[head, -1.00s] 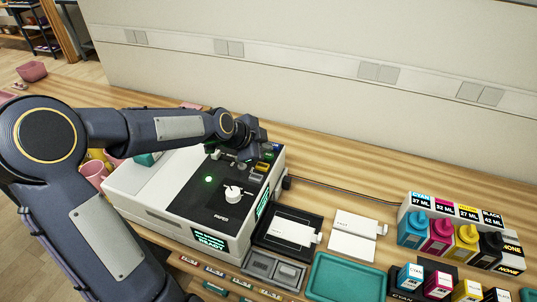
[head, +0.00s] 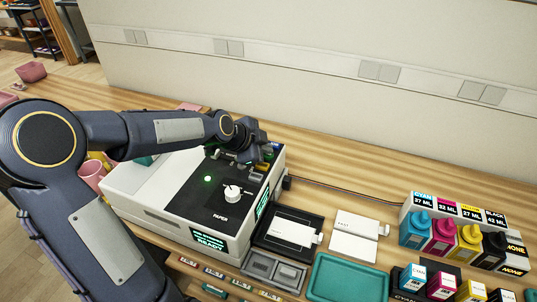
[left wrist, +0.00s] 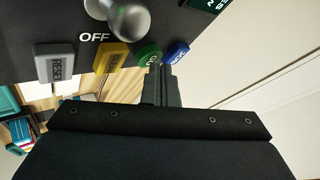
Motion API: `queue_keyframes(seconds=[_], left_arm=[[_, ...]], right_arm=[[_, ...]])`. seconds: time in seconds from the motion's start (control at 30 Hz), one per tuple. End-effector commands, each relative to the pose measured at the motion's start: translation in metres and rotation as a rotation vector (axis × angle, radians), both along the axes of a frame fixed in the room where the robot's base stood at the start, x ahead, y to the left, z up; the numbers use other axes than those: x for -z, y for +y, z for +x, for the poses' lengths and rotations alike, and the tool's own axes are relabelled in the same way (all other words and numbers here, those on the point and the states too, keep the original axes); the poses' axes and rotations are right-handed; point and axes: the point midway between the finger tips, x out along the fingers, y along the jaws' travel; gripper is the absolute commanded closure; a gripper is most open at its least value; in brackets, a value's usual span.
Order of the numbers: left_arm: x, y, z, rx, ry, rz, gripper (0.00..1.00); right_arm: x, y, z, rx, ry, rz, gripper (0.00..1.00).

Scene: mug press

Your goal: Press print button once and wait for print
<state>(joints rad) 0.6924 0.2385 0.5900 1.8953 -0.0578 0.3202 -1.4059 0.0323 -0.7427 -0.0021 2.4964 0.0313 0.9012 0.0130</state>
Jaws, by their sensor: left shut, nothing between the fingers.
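The printer (head: 160,192) is a white box with a black top panel, a lit green lamp (head: 208,179), a white paper knob (head: 232,194) and a front display (head: 208,238) reading READY. A row of buttons lies at the panel's back right. In the left wrist view these are a grey RESET button (left wrist: 55,63), a yellow one (left wrist: 110,54), a green one (left wrist: 148,54) and a blue one (left wrist: 177,51). My left gripper (left wrist: 162,68) is shut and empty, its tips close to the green and blue buttons. I cannot tell whether they touch. My right gripper is out of view.
Ink bottles (head: 442,235) stand further right. Pink mugs (head: 93,174) are at the left. The wall (head: 300,60) rises behind the table.

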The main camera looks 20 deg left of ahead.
Motion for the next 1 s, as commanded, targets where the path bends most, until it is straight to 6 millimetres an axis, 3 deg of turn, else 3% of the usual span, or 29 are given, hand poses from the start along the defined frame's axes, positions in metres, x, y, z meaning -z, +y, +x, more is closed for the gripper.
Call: queue_keyframes(seconds=[0.57,1.0], left_arm=[[0.0072,0.0000,-0.0001,0.000,0.000,0.000,1.00],[0.0017,0.0001,-0.0002,0.001,0.001,0.000,1.00]], right_arm=[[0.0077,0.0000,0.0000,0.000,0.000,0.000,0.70],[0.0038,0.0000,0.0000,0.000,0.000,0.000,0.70]])
